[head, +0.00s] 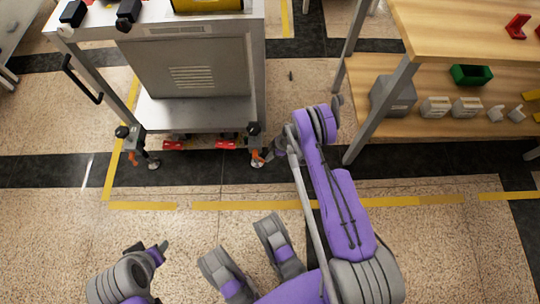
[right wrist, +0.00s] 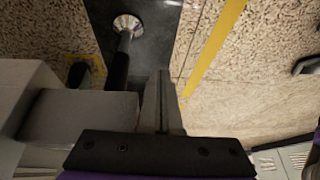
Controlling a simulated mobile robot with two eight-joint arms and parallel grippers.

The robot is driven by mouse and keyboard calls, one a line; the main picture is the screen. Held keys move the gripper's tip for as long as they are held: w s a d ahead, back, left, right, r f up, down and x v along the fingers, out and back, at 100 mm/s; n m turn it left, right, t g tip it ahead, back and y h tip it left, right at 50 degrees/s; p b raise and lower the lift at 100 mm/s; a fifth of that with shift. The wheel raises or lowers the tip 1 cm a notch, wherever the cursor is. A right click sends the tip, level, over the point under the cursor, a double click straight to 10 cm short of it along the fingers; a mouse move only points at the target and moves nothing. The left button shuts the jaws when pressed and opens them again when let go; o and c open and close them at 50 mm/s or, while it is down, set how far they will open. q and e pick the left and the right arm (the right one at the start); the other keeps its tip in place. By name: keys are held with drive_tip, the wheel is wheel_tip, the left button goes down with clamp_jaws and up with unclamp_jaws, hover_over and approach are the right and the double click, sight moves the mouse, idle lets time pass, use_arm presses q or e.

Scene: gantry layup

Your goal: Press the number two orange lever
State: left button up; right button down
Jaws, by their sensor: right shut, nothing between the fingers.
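A grey metal cart (head: 187,65) stands at the upper left on feet and casters. One orange lever (head: 132,158) is at its front left foot. Another orange lever (head: 257,155) is at its front right foot, partly hidden; I see no number on either. My right gripper (head: 273,151) is low beside the front right foot, close to that lever; contact cannot be told. In the right wrist view its fingers (right wrist: 161,100) are shut and empty, beside a dark post with a round metal foot (right wrist: 127,23). My left gripper (head: 163,246) is at the lower left, away from the cart.
A wooden workbench (head: 450,30) stands at the right, its lower shelf (head: 425,122) holding a green bin (head: 471,74) and several grey parts. Red pieces (head: 227,143) show under the cart. Yellow tape (head: 240,206) crosses the speckled floor, which is open in front of the cart.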

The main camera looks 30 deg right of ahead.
drive_tip(key=shift+w+a+f, duration=0.1)
drive_tip(key=shift+a+f, duration=0.1)
drive_tip(key=shift+f, duration=0.25)
use_arm(q)
drive_tip(key=shift+r+p, duration=0.25)
drive_tip(key=shift+p, duration=0.15)
use_arm(e)
drive_tip(key=shift+r, duration=0.8)
